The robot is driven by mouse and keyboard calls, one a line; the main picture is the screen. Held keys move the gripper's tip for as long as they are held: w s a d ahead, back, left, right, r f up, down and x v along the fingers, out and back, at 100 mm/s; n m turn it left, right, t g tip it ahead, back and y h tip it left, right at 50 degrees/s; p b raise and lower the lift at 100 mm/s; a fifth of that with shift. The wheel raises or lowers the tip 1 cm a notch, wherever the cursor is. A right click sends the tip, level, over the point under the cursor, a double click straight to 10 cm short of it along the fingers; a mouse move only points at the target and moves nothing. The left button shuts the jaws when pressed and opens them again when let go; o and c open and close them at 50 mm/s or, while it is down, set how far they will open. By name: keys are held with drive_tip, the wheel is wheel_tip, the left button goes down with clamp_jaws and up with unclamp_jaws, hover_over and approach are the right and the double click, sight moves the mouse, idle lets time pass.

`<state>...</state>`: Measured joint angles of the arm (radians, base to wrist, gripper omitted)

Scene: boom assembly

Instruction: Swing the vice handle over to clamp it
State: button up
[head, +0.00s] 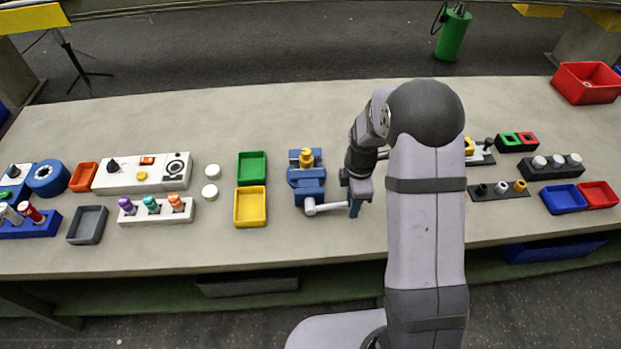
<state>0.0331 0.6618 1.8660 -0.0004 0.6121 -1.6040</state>
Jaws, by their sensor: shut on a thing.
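The blue vice (308,188) stands on the bench left of my arm. An orange-yellow part (306,158) sits upright at its far end, between the jaws as far as I can tell. The grey vice handle (328,207) starts at a round hub at the vice's near end and points right. My gripper (354,209) is at the handle's right end, pointing down, and is shut on it. The fingers are small here and partly hide the handle's tip.
Green (252,166) and yellow (250,206) trays stand left of the vice. A white panel (143,173) with knobs is further left. A dark peg strip (498,190) and small trays lie right of my arm. The bench in front of the vice is clear.

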drive_tip(key=shift+s+f, duration=0.25)
drive_tip(key=shift+f, duration=0.25)
drive_tip(key=o, duration=0.5)
drive_tip(key=shift+o, duration=0.2)
drive_tip(key=shift+r, duration=0.1)
drive_tip(key=shift+w+r, duration=0.1)
drive_tip(key=shift+w, duration=0.1)
drive_tip(key=shift+w+r, duration=0.15)
drive_tip(key=shift+r, duration=0.1)
drive_tip(key=c, duration=0.5)
drive_tip(key=shift+w, duration=0.1)
drive_tip(key=shift+c, duration=0.2)
